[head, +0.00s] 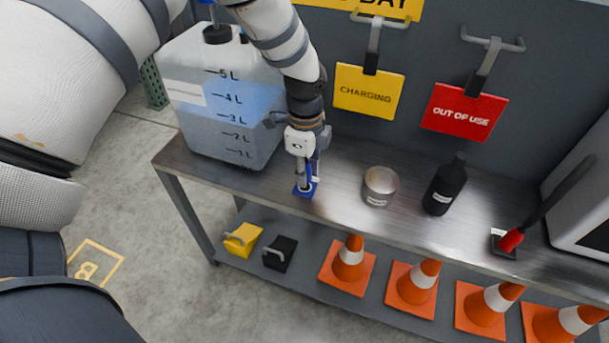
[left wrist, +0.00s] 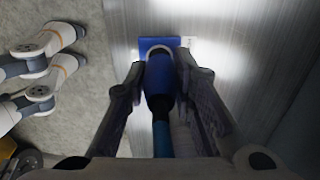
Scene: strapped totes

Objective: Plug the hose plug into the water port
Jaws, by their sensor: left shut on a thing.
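The blue hose plug (left wrist: 159,82) is between the fingers of my left gripper (left wrist: 160,70), which is shut on it. Its hose runs back toward the wrist camera. The water port (head: 305,190) is a blue block on the metal bench top, near its front edge. It also shows in the left wrist view (left wrist: 148,44), with a pale ring at the plug's front end. My left gripper (head: 306,176) points down directly over the port in the head view. The plug's tip is at the ring; I cannot tell whether it is inside. My right gripper is not in view.
A water jug (head: 222,130) stands left of the gripper on the bench. Orange cones (head: 348,265) are on the lower shelf. Hanging signs (head: 368,92) are behind.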

